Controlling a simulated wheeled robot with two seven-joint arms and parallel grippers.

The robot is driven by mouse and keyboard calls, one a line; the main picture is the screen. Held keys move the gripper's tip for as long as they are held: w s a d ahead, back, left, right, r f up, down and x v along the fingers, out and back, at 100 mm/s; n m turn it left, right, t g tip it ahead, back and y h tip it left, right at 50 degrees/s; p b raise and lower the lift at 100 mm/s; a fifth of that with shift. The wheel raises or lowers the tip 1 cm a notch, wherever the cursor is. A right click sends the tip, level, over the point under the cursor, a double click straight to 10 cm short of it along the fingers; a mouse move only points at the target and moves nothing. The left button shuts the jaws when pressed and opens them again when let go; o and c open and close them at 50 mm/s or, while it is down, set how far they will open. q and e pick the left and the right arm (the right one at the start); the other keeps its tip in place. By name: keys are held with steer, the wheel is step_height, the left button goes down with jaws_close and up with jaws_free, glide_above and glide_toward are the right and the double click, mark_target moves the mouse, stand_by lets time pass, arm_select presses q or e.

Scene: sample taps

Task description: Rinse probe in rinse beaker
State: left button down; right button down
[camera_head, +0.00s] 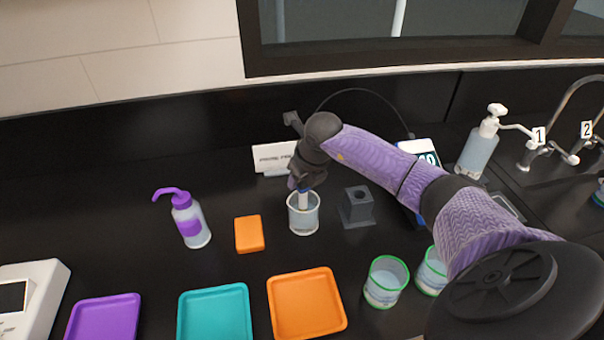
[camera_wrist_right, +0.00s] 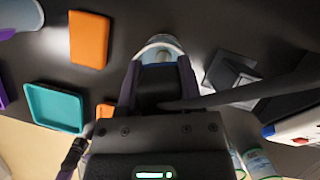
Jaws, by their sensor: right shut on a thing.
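My right gripper (camera_head: 304,184) points down over a clear beaker with a pale rim (camera_head: 303,222) and is shut on the probe (camera_head: 303,199). The probe is roughly upright, its lower part reaching into the beaker's mouth; how deep its tip sits is hard to tell. In the right wrist view the gripper fingers (camera_wrist_right: 158,80) frame the beaker (camera_wrist_right: 162,44) just beyond them, with the probe mostly hidden. A thin dark cable (camera_head: 375,92) arcs from near the gripper toward a meter (camera_head: 426,158), partly hidden behind my right arm. My left gripper is out of view.
A dark holder block (camera_head: 357,210) stands right of the beaker, an orange block (camera_head: 249,234) left. A purple-capped wash bottle (camera_head: 190,222) is farther left. Green-rimmed beakers (camera_head: 386,282) and purple, teal and orange trays (camera_head: 306,303) lie nearer. A sink and pump bottle (camera_head: 478,150) are right.

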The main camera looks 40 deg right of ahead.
steer(key=shift+s+a+p, duration=0.15)
steer(key=shift+a+p, duration=0.3)
steer(key=shift+a, duration=0.1)
steer(key=shift+s+d+p, duration=0.15)
steer(key=shift+s+p, duration=0.15)
steer(key=shift+s, duration=0.25)
steer(key=shift+w+d+b, duration=0.2)
steer(key=shift+w+b, duration=0.2)
steer(key=shift+b, duration=0.05)
